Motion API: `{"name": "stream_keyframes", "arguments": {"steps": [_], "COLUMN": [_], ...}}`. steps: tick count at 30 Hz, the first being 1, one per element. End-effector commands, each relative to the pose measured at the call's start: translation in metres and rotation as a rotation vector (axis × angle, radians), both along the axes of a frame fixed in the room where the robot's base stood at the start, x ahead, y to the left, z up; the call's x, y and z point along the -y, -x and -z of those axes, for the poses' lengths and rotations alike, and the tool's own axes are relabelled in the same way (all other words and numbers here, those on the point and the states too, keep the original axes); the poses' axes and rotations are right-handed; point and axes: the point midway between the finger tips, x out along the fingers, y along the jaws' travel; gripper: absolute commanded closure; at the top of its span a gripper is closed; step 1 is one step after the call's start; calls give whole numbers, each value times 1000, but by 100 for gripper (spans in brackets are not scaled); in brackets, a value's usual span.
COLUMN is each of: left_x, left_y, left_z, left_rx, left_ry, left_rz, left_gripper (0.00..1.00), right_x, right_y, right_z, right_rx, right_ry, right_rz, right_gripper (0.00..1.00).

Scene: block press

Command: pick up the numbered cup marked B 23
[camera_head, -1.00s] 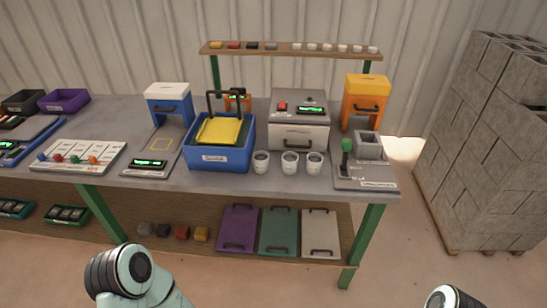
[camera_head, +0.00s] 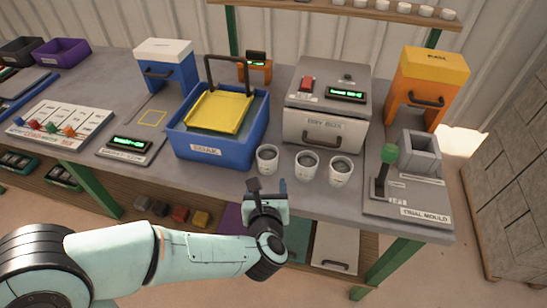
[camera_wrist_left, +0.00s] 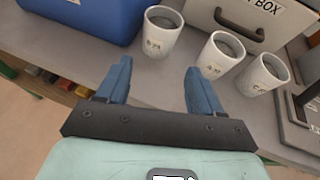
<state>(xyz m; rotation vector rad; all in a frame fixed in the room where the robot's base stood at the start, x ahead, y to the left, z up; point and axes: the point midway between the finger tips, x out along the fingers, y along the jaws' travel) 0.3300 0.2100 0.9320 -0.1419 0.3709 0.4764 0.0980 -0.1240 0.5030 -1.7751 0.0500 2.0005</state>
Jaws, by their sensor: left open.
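Three white cups with grey contents stand upright in a row at the table's front edge: a left cup (camera_head: 267,159), a middle cup (camera_head: 306,165) and a right cup (camera_head: 341,171). They also show in the left wrist view as left (camera_wrist_left: 160,34), middle (camera_wrist_left: 219,54) and right (camera_wrist_left: 261,80). Their small printed marks are too blurred for me to tell which is B 23. My left gripper (camera_head: 266,188) is open and empty, just in front of the left cup. In the wrist view its blue fingers (camera_wrist_left: 157,70) are apart, with the left cup beyond the gap, not touched. My right gripper is out of view.
A blue bin (camera_head: 220,143) with a yellow tray (camera_head: 218,112) stands behind the left cup. A grey box (camera_head: 325,112) with a handle is behind the cups. A mould press with a green-knobbed lever (camera_head: 389,154) stands to the right. Lidded panels lie on the shelf below.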

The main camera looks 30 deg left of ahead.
Motion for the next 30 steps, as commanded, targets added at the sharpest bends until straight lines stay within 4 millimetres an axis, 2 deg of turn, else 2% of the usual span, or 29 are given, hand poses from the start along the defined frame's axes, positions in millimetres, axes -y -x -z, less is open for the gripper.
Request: {"name": "stream_keyframes", "arguments": {"steps": [3, 7, 14, 24, 30], "left_x": [-11, -19, -27, -46, -47], "left_y": [-21, -38, -51, -87, -89], "left_z": [12, 19, 26, 44, 45], "left_rx": [-6, -5, -4, -5, -4], "left_ry": [0, -1, -2, -2, -3], "left_rz": [-3, -1, 2, 3, 4], "left_gripper": [34, 34, 34, 34, 34], "right_x": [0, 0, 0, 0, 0], "right_y": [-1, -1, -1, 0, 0], "right_z": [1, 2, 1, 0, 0], "right_rx": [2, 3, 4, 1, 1], "right_ry": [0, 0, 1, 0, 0], "right_rz": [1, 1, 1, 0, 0], "right_gripper": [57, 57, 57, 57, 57]}}
